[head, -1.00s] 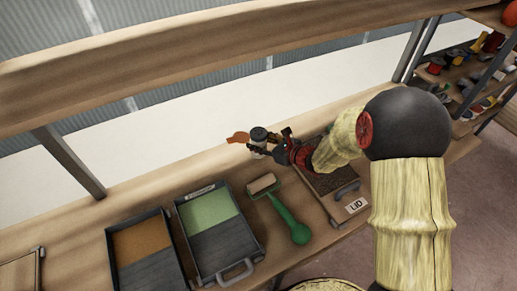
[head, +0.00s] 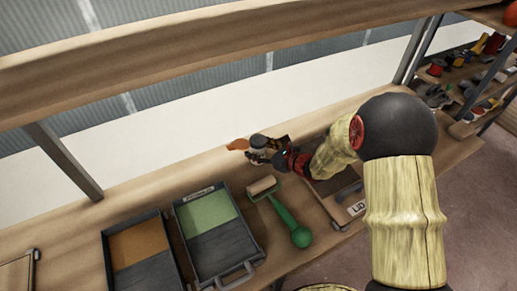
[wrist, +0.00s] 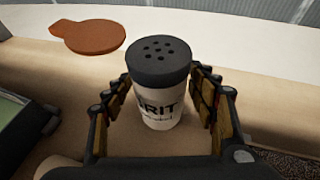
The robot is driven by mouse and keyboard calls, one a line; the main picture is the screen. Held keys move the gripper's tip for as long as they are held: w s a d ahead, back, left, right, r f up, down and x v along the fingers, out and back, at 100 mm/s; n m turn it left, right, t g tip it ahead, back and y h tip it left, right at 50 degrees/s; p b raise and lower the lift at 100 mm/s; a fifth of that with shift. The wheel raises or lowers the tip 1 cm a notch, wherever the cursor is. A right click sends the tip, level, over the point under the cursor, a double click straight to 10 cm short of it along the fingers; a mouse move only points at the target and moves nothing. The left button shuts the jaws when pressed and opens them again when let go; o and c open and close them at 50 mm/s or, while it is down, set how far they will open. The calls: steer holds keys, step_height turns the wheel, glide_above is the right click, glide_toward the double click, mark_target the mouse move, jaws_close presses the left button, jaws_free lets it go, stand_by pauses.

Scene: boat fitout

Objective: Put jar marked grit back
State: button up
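The jar marked grit (wrist: 160,100) is white with a dark, holed lid and black lettering in the wrist view.
An orange-brown, paddle-shaped disc (wrist: 92,37) lies behind and left of the jar. A green-handled roller (head: 284,215), a green-filled tray (head: 209,210) and an orange-filled tray (head: 140,242) lie in front. Pale wall behind.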

stand_by(0.3)
steer(key=shift+r, duration=0.2)
steer(key=p+v, duration=0.4)
steer(key=v, duration=0.8)
steer(key=s+a+r+n+g, duration=0.3)
steer(key=s+a+r+n, duration=0.1)
steer(key=s+r+n, duration=0.3)
steer(key=s+a+r+n+g, duration=0.3)
steer(key=s+a+r+n, duration=0.1)
steer(key=s+r+n, duration=0.3)
steer(key=s+d+r+n+h, duration=0.2)
steer(key=s+d+n+h, duration=0.1)
steer(key=s+d+n, duration=0.1)
steer(key=s+d+r+n+t+h, duration=0.1)
steer(key=s+d+r+n+h, duration=0.2)
steer(key=s+d+n, duration=0.1)
steer(key=s+d+r+n+h, duration=0.2)
steer(key=s+d+n, duration=0.2)
steer(key=d+n, duration=0.1)
steer(key=shift+s+d+r+n+h, duration=0.2)
steer(key=shift+s+d+n+h, duration=0.1)
steer(key=shift+d+n+h, duration=0.1)
steer(key=shift+c, duration=0.2)
